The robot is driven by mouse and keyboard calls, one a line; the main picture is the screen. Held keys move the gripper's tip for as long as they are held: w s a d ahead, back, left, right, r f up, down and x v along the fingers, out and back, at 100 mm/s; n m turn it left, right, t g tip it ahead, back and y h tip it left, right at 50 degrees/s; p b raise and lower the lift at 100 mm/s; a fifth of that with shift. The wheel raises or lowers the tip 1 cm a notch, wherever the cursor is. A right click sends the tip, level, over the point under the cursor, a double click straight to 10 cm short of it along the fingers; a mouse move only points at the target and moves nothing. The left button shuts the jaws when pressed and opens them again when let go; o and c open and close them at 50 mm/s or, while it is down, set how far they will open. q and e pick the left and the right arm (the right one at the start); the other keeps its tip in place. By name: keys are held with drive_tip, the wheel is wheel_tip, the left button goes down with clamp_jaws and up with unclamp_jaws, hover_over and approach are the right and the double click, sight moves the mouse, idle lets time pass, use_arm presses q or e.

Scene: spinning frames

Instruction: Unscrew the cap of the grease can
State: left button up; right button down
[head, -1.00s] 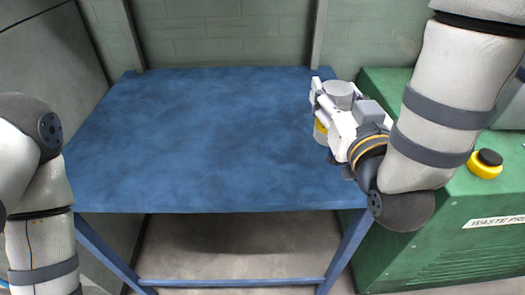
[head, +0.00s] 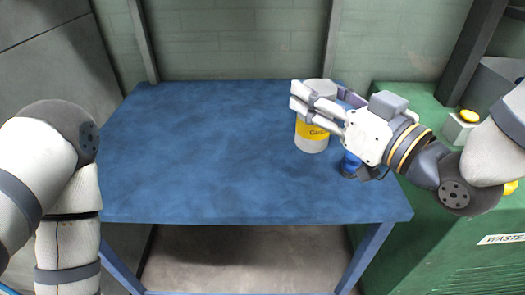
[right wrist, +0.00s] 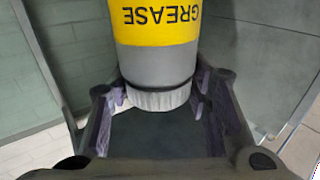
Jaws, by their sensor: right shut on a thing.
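The grease can (head: 312,132) stands upright near the right back part of the blue table (head: 200,150). It has a yellow label and a pale body. Its light grey cap (head: 319,85) is at the top, partly hidden by my fingers. My right gripper (head: 322,98) reaches in from the right and is shut on the cap. In the right wrist view the can (right wrist: 155,65) appears upside down, with the ribbed cap (right wrist: 160,100) between the purple finger pads and a dark ring above it. My left arm shows at the left, but its gripper is out of view.
A small dark blue thing (head: 350,164) shows below my right gripper; I cannot tell what it is. The left and middle of the tabletop are clear.

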drive_tip(key=w+a+f+b, duration=0.1)
drive_tip(key=w+a+f, duration=0.2)
drive_tip(key=f, duration=0.1)
drive_tip(key=w+a+f+b, duration=0.1)
drive_tip(key=w+a+f, duration=0.2)
drive_tip(key=f, duration=0.1)
drive_tip(key=w+a+f+b, duration=0.1)
drive_tip(key=w+a+f, duration=0.2)
drive_tip(key=f, duration=0.2)
drive_tip(key=shift+r, duration=0.15)
drive_tip(key=c, duration=0.8)
unclamp_jaws()
drive_tip(key=shift+c, duration=0.2)
use_arm(q)
drive_tip(key=s+f+g, duration=0.2)
drive_tip(key=s+f, duration=0.2)
drive_tip(key=shift+s+f, duration=0.25)
drive_tip(key=shift+s, duration=0.05)
drive_tip(key=shift+w+r, duration=0.4)
use_arm(e)
drive_tip(key=v, duration=1.2)
